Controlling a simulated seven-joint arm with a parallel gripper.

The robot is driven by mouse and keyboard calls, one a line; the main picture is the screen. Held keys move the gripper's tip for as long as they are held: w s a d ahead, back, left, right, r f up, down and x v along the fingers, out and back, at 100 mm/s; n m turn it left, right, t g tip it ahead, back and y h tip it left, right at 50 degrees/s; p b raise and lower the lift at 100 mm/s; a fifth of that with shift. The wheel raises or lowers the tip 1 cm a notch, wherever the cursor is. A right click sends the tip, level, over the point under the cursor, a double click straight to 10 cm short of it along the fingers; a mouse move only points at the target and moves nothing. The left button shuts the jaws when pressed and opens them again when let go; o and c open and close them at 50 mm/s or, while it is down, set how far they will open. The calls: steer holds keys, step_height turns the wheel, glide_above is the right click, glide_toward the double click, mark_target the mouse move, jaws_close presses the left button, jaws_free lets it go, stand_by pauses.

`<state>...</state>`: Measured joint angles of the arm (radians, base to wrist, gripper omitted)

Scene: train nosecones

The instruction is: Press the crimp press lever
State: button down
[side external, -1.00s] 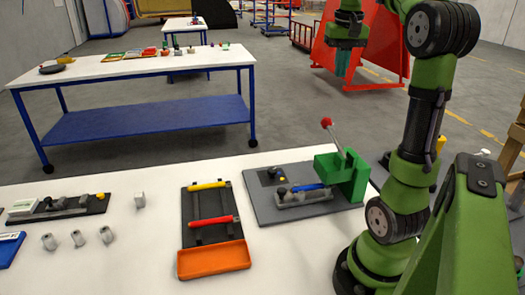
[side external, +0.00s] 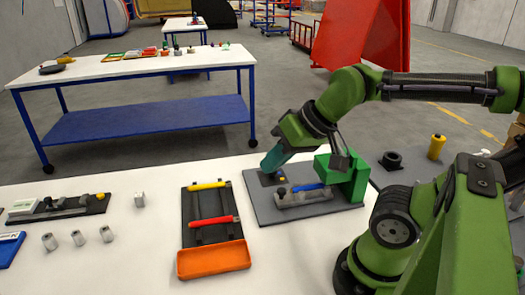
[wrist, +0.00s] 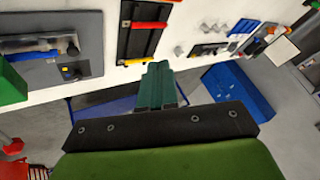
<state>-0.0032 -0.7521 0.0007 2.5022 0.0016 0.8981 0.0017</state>
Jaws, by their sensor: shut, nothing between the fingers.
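The crimp press has a green body (side external: 343,178) on a grey base plate (side external: 335,214). A grey fixture (side external: 303,197) with a blue-handled part (side external: 305,187) lies beside the body. The lever's red knob (wrist: 14,147) shows at the lower left of the wrist view, near the green body (wrist: 10,86). In the side view my arm hides the lever. My gripper (side external: 268,170) is shut and empty, its teal fingers tilted down over the plate's far left corner. Its closed fingers also show in the wrist view (wrist: 158,85), apart from the red knob.
A black rack (side external: 208,213) with a yellow and a red handle and an orange tray (side external: 213,259) stands left of the press. Several small grey parts (side external: 78,238) lie farther left. White table surface (side external: 150,245) between them is clear.

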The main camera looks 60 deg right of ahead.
steer(key=shift+d, duration=0.1)
steer(key=w+d+r+m+g+h, duration=0.15)
steer(key=d+m, duration=0.35)
steer(key=d, duration=0.5)
steer(key=w+d+r+m+g+h, duration=0.1)
steer(key=w+d+r+m+h, duration=0.3)
steer(key=d, duration=0.6)
steer(key=s+d+r+m+g+y, duration=0.1)
steer(key=s+d+r+m, duration=0.1)
steer(key=d+m, duration=0.4)
steer(key=s+d+r+m+g+y, duration=0.1)
steer(key=s+d+r+m+g, duration=0.1)
steer(key=s+d+m, duration=0.3)
steer(key=d+r+m, duration=0.1)
steer(key=d+m, duration=0.1)
steer(key=m, duration=0.1)
steer(key=shift+d+r, duration=0.2)
steer(key=shift+r, duration=0.15)
steer(key=shift+f, duration=0.1)
steer(key=f, duration=0.4)
steer(key=w+d+f, duration=0.1)
steer(key=f, duration=0.4)
steer(key=w+f, duration=0.1)
steer(key=f, duration=0.3)
steer(key=shift+w+d+f, duration=0.2)
steer(key=shift+d+f, duration=0.05)
steer(key=shift+f, duration=0.05)
